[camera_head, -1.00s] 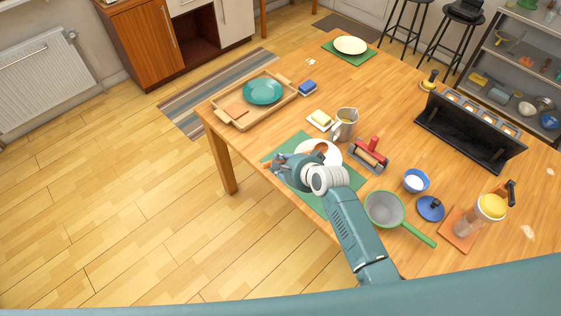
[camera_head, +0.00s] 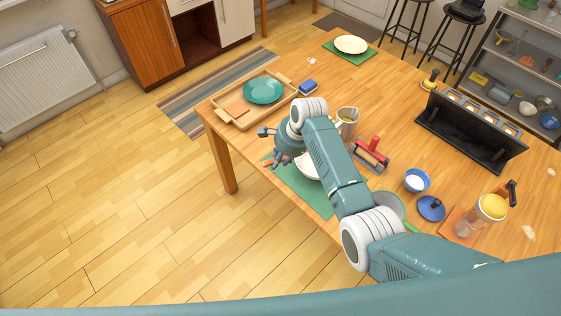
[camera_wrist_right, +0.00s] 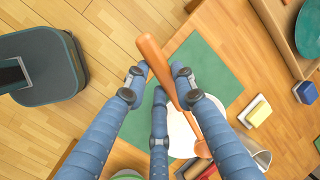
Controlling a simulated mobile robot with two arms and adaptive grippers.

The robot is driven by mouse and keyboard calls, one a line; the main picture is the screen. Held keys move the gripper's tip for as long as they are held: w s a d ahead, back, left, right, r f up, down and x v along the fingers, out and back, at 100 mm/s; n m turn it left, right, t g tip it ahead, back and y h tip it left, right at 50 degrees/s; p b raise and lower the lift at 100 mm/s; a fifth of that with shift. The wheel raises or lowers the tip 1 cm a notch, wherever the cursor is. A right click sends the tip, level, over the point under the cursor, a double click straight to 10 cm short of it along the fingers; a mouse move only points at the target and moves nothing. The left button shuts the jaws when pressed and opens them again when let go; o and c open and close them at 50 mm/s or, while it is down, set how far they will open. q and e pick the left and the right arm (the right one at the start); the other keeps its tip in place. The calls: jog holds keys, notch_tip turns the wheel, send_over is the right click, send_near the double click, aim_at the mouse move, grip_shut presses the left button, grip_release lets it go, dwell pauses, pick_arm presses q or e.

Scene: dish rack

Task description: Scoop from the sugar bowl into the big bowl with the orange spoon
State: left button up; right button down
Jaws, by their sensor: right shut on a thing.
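The sugar bowl is a small blue bowl (camera_head: 416,181) with white contents, on the right side of the table in the head view. Its blue lid (camera_head: 431,208) lies beside it. My right gripper (camera_head: 284,158) is over the green mat at the table's front edge. In the wrist view its fingers (camera_wrist_right: 160,82) are shut on the orange spoon (camera_wrist_right: 156,62), which slants over a white dish (camera_wrist_right: 181,134). This dish (camera_head: 308,168) is mostly hidden by my arm in the head view. A teal dish (camera_head: 262,91) sits on a wooden tray; I cannot tell which is the big bowl.
A jug (camera_head: 348,118) and a red-handled roller (camera_head: 370,153) stand close right of my right arm. A green-handled pan (camera_head: 390,203) is partly covered by it. The wooden tray (camera_head: 237,122) and blue sponge (camera_head: 308,87) lie behind. A black rack (camera_head: 465,137) stands farther right.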

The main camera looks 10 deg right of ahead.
jog(key=shift+w+r+g, duration=0.15)
jog(key=shift+r+g, duration=0.05)
jog(key=shift+g, duration=0.3)
jog(key=g+h+b, duration=0.1)
jog(key=b, duration=0.3)
jog(key=shift+g, duration=0.3)
jog(key=shift+r, duration=0.25)
jog(key=shift+g, duration=0.3)
jog(key=shift+r, duration=0.1)
